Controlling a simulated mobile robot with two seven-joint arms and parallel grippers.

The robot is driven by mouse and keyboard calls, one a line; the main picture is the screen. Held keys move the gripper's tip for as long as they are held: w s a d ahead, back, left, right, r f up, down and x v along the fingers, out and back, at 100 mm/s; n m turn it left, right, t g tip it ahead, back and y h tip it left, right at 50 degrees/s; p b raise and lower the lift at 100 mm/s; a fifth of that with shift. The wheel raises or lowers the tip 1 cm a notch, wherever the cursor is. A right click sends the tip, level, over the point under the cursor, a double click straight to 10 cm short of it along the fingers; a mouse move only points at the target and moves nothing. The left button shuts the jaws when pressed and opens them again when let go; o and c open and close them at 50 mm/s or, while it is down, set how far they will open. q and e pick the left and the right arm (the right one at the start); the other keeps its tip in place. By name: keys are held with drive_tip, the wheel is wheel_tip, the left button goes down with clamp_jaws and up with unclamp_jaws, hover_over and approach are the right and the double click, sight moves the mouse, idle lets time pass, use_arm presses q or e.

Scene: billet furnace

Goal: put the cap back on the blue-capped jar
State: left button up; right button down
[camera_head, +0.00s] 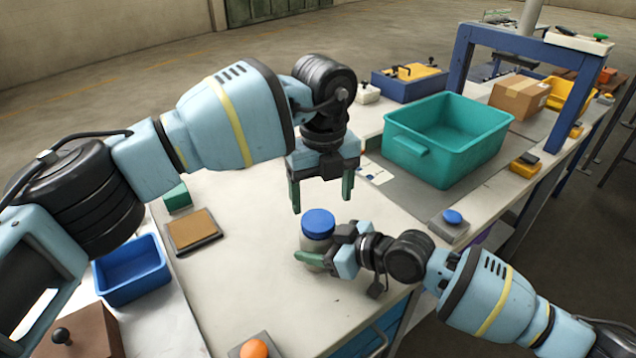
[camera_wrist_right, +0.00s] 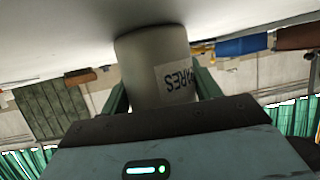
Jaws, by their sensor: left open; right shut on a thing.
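The jar (camera_head: 311,245) stands upright on the pale workbench with the blue cap (camera_head: 318,222) on its top. Whether the cap is fully seated I cannot tell. My right gripper (camera_head: 318,248) is shut around the jar's body from the right. In the right wrist view the grey jar (camera_wrist_right: 155,62) sits between both green fingers, its label lettering upside down; the cap is hidden there. My left gripper (camera_head: 322,198) points down just above and behind the cap, its two green fingers apart, with nothing between them.
A teal bin (camera_head: 420,150) stands at the back right, near a blue frame (camera_head: 463,62). A blue tray (camera_head: 130,285) and a brown pad (camera_head: 193,230) lie left. An orange button (camera_head: 254,348) is at the front. The bench around the jar is clear.

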sight(318, 219)
use_arm(q)
drive_tip(key=shift+r+n, duration=0.5)
drive_tip(key=shift+r, duration=0.15)
drive_tip(key=shift+w+a+r+n, duration=0.2)
drive_tip(key=shift+a+r+n, duration=0.15)
drive_tip(key=shift+r+n, duration=0.45)
drive_tip(key=shift+f, duration=0.1)
drive_tip(key=shift+f, duration=4)
drive_tip(key=c, duration=1)
drive_tip(key=shift+m, duration=1.5)
drive_tip(key=o, duration=1.1)
